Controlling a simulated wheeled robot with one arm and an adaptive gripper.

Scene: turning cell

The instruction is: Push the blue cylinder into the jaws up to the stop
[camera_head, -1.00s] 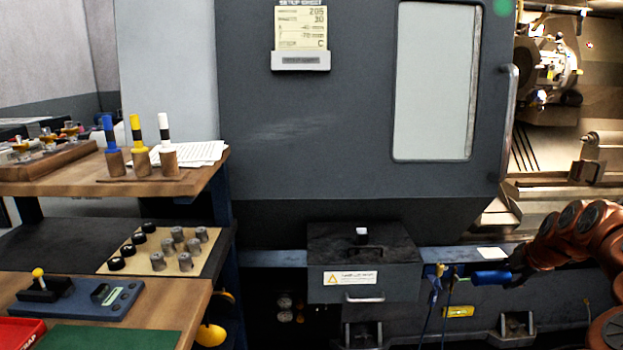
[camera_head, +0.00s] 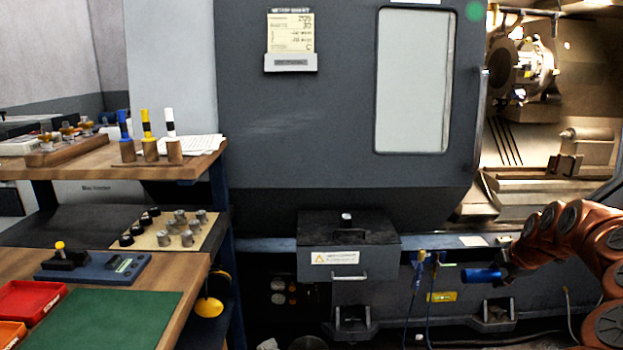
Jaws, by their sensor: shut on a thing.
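The blue cylinder (camera_head: 481,275) is held out sideways, pointing left, in front of the lathe's lower front. My gripper (camera_head: 503,271) is shut on its right end; the fingers are dark and small in view. The jaws belong to the round metal chuck (camera_head: 532,64) inside the open lathe at upper right. The chuck is well above and behind the cylinder, and the two are far apart. The stop inside the jaws cannot be made out.
The grey lathe door (camera_head: 300,120) fills the middle. A tailstock (camera_head: 585,150) stands inside the opening. A dark box (camera_head: 348,240) juts from the lathe front. At left, a wooden bench (camera_head: 185,275) holds gauges, metal cylinders, a red tray (camera_head: 28,300) and a green mat (camera_head: 105,318).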

